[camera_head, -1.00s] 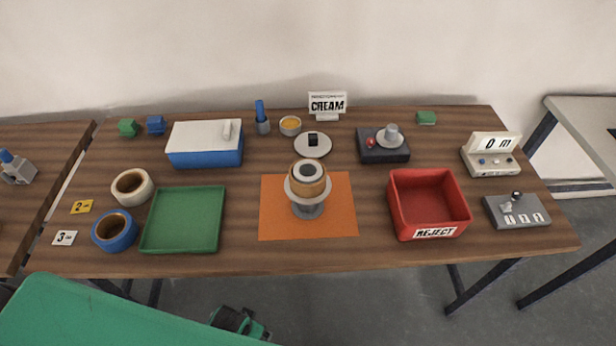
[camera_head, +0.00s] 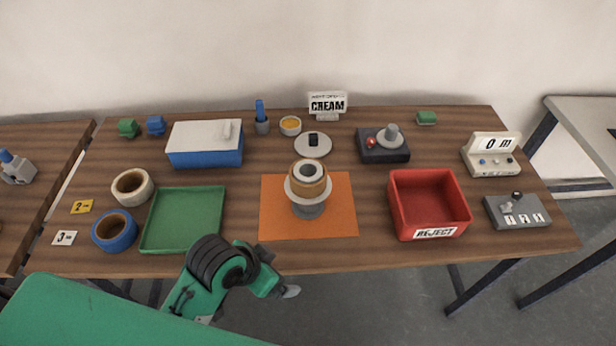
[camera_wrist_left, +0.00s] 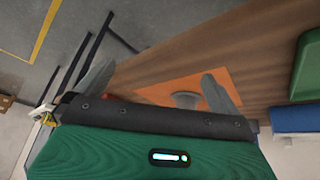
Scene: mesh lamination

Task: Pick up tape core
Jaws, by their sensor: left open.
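A tan tape ring with a pale grey core (camera_head: 308,171) sits on a grey round stand (camera_head: 309,208) on an orange mat (camera_head: 341,222). The wrist view shows the orange mat (camera_wrist_left: 208,86) and a grey round piece on it (camera_wrist_left: 185,100), probably the stand's foot. A white-rimmed tape ring (camera_head: 148,185) and a blue tape ring (camera_head: 133,238) lie at the left. My left gripper (camera_head: 288,291) is in front of the table's near edge, apart from the stand. In the wrist view its fingers (camera_wrist_left: 158,86) are spread and empty. My right gripper is out of view.
A green tray (camera_head: 182,247) lies left of the mat, and a red REJECT bin (camera_head: 436,232) stands right of it. Behind are a blue-and-white box (camera_head: 205,157), a white disc (camera_head: 312,151) and a CREAM sign (camera_head: 327,104).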

